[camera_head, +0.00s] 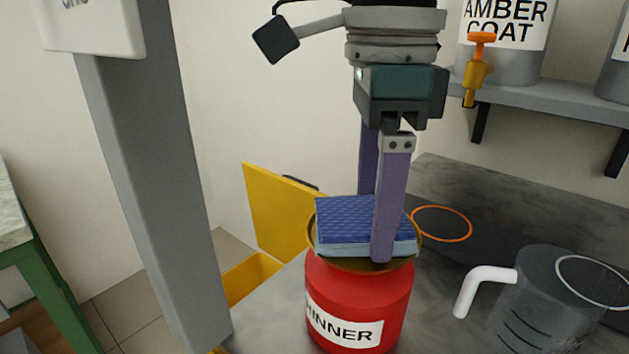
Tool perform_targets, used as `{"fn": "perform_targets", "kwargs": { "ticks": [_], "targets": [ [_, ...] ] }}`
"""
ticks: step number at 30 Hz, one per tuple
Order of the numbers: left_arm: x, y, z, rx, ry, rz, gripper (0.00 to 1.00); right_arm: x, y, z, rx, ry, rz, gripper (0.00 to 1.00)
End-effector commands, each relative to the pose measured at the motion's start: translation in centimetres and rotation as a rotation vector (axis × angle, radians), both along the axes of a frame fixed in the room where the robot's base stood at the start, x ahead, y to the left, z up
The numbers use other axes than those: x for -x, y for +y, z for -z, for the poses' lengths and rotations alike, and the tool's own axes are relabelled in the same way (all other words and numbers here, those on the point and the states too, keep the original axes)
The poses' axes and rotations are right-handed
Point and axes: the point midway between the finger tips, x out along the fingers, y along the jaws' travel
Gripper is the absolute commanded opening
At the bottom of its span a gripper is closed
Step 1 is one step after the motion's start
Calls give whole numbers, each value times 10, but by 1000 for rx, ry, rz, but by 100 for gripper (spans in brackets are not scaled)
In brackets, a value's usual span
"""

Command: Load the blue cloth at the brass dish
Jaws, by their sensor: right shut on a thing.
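The blue cloth (345,222) is a folded, quilted pad with a paler lower layer. It sits at the mouth of the brass dish (352,265), whose rim shows around it. The dish is on top of a red can (350,295) with a label partly reading "INNER". My right gripper (377,225) points down from above and is shut on the cloth. One purple finger is in front of the cloth and the other is behind it, its tip hidden. I cannot tell how far the cloth is pressed into the dish. My left gripper is not in view.
A clear jug (545,305) with a white handle stands at the right on the grey counter. An orange ring (441,223) marks a dark area behind the can. A yellow bin (255,277) with its lid up is at the left. A shelf (545,93) holds an "AMBER COAT" container (503,62) with a tap.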

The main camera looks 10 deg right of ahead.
Motion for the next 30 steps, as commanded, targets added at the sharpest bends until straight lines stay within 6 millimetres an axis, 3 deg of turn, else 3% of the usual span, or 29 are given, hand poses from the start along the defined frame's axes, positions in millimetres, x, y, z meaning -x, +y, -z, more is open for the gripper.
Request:
{"fn": "perform_targets", "kwargs": {
  "ticks": [19, 30],
  "targets": [
    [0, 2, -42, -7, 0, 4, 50, 0, 0, -61, 0, -1, 0, 39],
    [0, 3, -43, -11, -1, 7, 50, 0, 0, -64, 0, 0, 0, 39]
  ]
}}
